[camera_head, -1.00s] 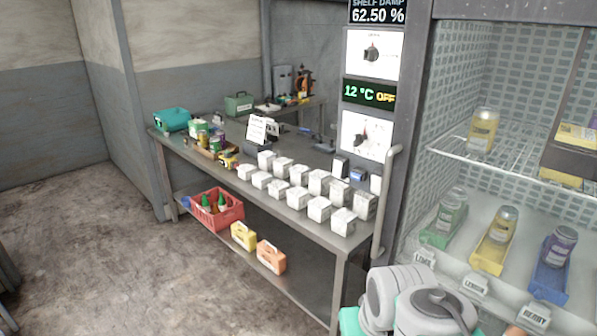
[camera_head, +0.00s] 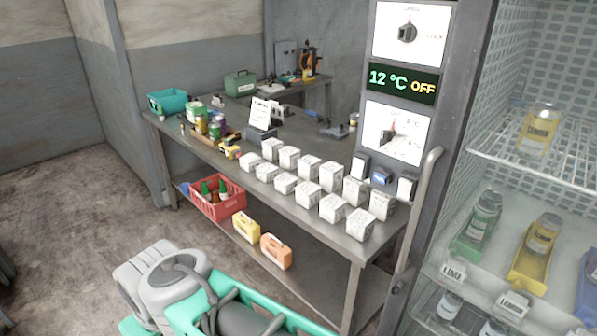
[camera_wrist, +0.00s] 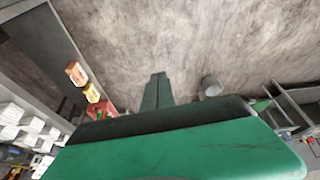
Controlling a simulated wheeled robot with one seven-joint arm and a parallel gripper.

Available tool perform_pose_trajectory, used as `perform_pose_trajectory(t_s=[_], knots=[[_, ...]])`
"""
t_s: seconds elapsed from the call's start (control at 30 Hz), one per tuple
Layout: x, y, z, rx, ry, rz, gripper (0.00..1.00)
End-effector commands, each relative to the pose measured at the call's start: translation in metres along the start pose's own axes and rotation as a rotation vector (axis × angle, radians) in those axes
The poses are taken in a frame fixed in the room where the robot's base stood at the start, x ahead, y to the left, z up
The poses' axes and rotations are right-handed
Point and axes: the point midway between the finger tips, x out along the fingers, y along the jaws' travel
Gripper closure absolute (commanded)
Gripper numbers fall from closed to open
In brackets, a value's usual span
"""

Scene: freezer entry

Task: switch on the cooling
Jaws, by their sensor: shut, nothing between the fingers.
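The control panel on the freezer's post shows in the head view. Its display (camera_head: 403,83) reads "12 °C OFF". Below it, a white plate carries the lower dial (camera_head: 389,136), with temperature marks around it; its exact pointing is too small to tell. Above the display, the upper dial (camera_head: 407,33) has labels that look like "OPEN" and "LOCK". My gripper (camera_wrist: 157,85) shows in the wrist view, its dark green fingers together and empty, over the floor. In the head view my arm is low in front of the bench, well away from the panel; the fingers are not visible there.
A metal bench (camera_head: 225,150) with rows of white boxes (camera_head: 307,166) runs left of the panel. A red crate (camera_head: 218,205) sits on its lower shelf. A vertical handle bar (camera_head: 415,215) stands near the freezer shelves (camera_head: 535,165). The floor (camera_head: 75,225) at left is clear.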

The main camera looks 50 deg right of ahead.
Motion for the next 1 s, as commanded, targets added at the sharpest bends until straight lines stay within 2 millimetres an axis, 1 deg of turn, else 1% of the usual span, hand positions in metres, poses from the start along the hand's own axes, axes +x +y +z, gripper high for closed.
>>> perform_pose_trajectory(t_s=[0.3, 0.37, 0.4, 0.43, 0.47, 0.5, 0.57, 0.6, 0.67, 0.7, 0.77, 0.8, 0.83, 0.9, 1.0], knots=[[0.001, 0.002, -0.001, 0.001, 0.003, 0.004, 1.00], [0.006, 0.011, -0.007, 0.008, 0.018, 0.026, 1.00], [0.012, 0.024, -0.015, 0.013, 0.039, 0.058, 1.00], [0.017, 0.038, -0.024, 0.018, 0.060, 0.095, 1.00], [0.023, 0.058, -0.033, 0.024, 0.083, 0.144, 1.00], [0.029, 0.091, -0.046, 0.030, 0.114, 0.230, 1.00], [0.035, 0.154, -0.061, 0.029, 0.146, 0.399, 1.00], [0.032, 0.201, -0.065, 0.023, 0.150, 0.533, 1.00], [0.020, 0.270, -0.061, 0.001, 0.114, 0.750, 1.00], [0.007, 0.311, -0.052, -0.019, 0.063, 0.893, 1.00], [-0.019, 0.361, -0.034, -0.055, -0.048, 1.093, 1.00], [-0.037, 0.385, -0.020, -0.080, -0.137, 1.206, 1.00], [-0.050, 0.398, -0.011, -0.096, -0.201, 1.275, 1.00], [-0.076, 0.415, 0.005, -0.125, -0.328, 1.387, 1.00], [-0.097, 0.423, 0.014, -0.144, -0.420, 1.454, 1.00]])
